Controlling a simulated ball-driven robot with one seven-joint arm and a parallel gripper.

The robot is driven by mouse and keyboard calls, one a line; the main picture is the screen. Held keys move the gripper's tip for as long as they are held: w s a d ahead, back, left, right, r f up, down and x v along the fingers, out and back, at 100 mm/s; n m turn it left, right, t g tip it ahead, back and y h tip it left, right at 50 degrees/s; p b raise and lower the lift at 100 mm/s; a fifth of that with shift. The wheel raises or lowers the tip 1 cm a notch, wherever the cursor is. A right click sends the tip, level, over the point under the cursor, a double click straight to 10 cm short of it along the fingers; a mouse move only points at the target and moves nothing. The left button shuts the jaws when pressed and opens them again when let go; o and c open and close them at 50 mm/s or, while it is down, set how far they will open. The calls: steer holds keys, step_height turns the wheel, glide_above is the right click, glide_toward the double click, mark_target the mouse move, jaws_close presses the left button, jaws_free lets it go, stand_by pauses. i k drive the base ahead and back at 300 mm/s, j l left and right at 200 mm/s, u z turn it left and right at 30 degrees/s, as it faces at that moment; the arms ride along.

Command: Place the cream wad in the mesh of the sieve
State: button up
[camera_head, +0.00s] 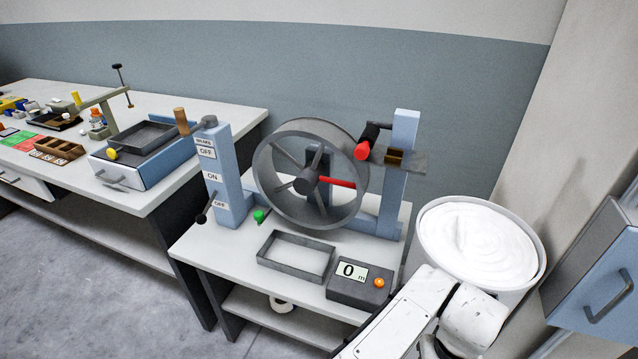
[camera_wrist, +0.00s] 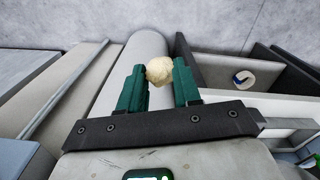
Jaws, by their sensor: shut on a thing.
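The cream wad (camera_wrist: 159,71) is a small, rough, pale ball in the wrist view. My gripper (camera_wrist: 160,67) is shut on it, with the wad between the tips of its two green fingers. In the head view my white arm reaches in at the lower right, and neither the gripper nor the wad shows there. I cannot make out the sieve or its mesh for certain in either view. A dark shallow frame (camera_head: 146,137) sits on a blue box on the left bench, but I cannot tell whether it holds mesh.
A spoked drum (camera_head: 310,175) with a blue lever post (camera_head: 224,175) stands on the middle bench (camera_head: 215,249). An empty grey frame (camera_head: 296,256) and a counter reading 0 (camera_head: 359,285) lie before it. A large white-filled can (camera_head: 482,245) stands right. A pale cylinder (camera_wrist: 135,55) lies behind my fingers.

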mark_target(146, 138)
steer(key=i+j+u, duration=0.25)
steer(key=j, duration=0.4)
steer(key=i+j+u, duration=0.2)
steer(key=i+j, duration=0.2)
steer(key=j, duration=0.15)
steer(key=i+j+u, duration=0.25)
steer(key=i+j, duration=0.15)
steer(key=j, duration=0.15)
